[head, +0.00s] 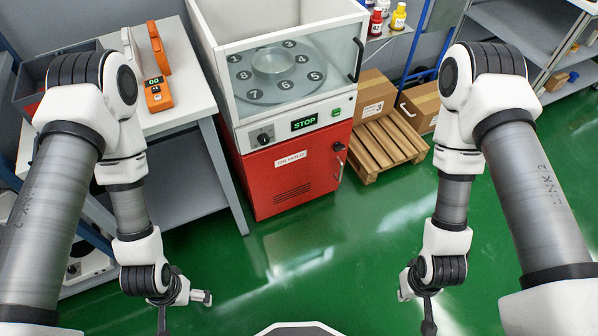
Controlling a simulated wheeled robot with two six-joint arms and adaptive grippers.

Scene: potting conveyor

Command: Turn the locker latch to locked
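The red locker (290,178) stands on the floor at centre, under the white machine with the numbered carousel. It has a white label that seems to read "ON HOLD". A small dark latch knob (339,147) sits at the upper right of its front. A vertical bar handle (340,171) is just below it. The latch's exact setting is too small to read. My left gripper (186,306) hangs low at left, in front of the locker and apart from it. My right gripper (418,308) hangs low at right, also apart. The fingers of both are unclear; I see nothing held.
The white machine has a black dial (263,138) and a green "STOP" display (304,123). A wooden pallet (385,145) with cardboard boxes (375,94) stands right of the locker. A white bench (186,85) is at left. The green floor in front is clear.

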